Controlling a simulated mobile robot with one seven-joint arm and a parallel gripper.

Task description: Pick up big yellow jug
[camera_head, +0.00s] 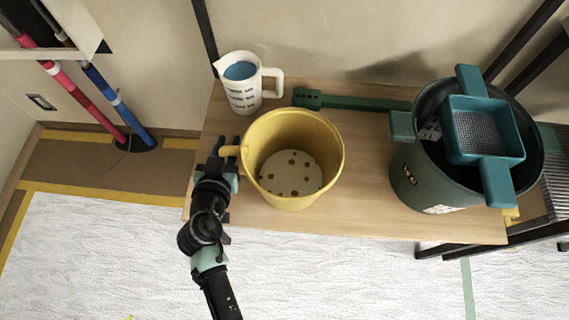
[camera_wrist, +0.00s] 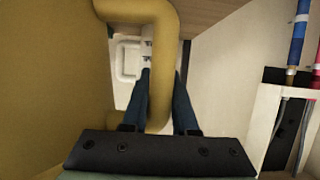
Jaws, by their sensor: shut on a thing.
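The big yellow jug (camera_head: 331,150) is upright at the front left of the wooden table (camera_head: 360,215), with several dark spots on its inner bottom. Its handle (camera_head: 229,151) points left. My gripper (camera_head: 225,150) is at the jug's left side, shut on the handle. In the wrist view the two dark blue fingers (camera_wrist: 160,100) lie on either side of the yellow handle (camera_wrist: 162,30), and the jug's wall (camera_wrist: 50,80) fills the left. Whether the jug's base touches the table is hard to tell.
A white measuring jug (camera_head: 243,95) with blue inside stands behind the yellow jug. A green flat tool (camera_head: 350,101) lies at the back. A large dark green bucket (camera_head: 425,185) with a teal sieve (camera_head: 487,133) on top stands right. Red (camera_head: 85,100) and blue (camera_head: 115,103) poles stand left.

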